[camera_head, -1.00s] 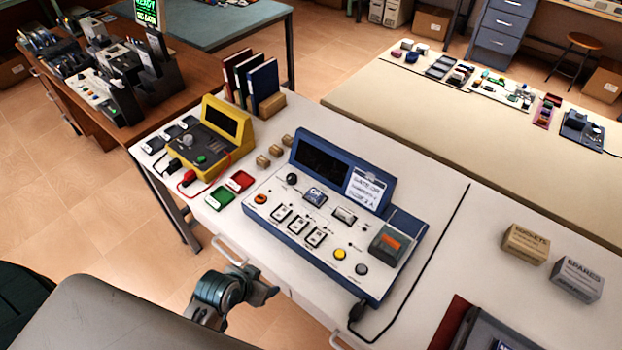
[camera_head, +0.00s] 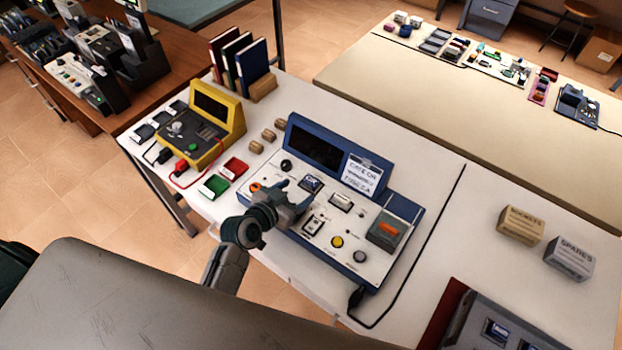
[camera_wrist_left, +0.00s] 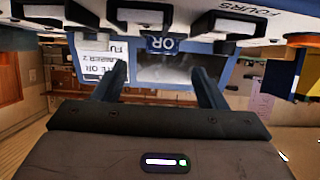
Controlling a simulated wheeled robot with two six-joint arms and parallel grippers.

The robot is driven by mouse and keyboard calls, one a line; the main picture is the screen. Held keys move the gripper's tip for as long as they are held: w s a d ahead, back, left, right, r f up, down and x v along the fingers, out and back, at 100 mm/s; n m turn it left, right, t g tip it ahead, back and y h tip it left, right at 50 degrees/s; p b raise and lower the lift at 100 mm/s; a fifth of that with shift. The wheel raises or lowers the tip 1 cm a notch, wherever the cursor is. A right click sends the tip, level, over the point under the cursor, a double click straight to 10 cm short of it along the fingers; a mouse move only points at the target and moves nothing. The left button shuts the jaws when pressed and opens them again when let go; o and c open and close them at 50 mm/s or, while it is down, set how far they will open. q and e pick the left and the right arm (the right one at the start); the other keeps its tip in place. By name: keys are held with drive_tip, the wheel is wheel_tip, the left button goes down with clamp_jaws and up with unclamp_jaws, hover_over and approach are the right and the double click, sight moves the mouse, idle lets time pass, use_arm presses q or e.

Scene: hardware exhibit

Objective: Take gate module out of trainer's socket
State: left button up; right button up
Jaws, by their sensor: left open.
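The blue-framed trainer (camera_head: 352,222) stands on the white table in the head view, its dark screen at the back. The gate module (camera_head: 311,184), a small blue block marked OR, sits in the trainer's upper panel. It also shows in the left wrist view (camera_wrist_left: 163,44), upside down, beyond and between the fingers. My left gripper (camera_head: 294,194) is over the trainer's left part, just left of and in front of the module. In the left wrist view its jaws (camera_wrist_left: 160,88) are open with nothing between them. My right gripper is not in view.
A white card (camera_head: 362,175) leans on the trainer's screen housing. Large switches line the panel, some hidden behind my gripper. A yellow meter (camera_head: 218,115), green tray (camera_head: 213,187) and red tray (camera_head: 234,166) stand left. A black cable runs along the right.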

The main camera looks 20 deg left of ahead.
sight(310, 181)
use_arm(q)
drive_tip(key=shift+w+d+f, duration=0.2)
drive_tip(key=shift+w+d, duration=0.05)
drive_tip(key=shift+w, duration=0.3)
drive_tip(key=shift+w+p, duration=0.3)
drive_tip(key=shift+p, duration=0.1)
drive_tip(key=p+x, duration=0.2)
drive_tip(key=x, duration=0.2)
drive_tip(key=shift+a, duration=0.1)
drive_tip(key=shift+w+f, duration=0.25)
drive_tip(key=shift+w, duration=0.05)
drive_tip(key=shift+s, duration=0.1)
drive_tip(key=c, duration=1.1)
drive_tip(key=shift+o, duration=0.2)
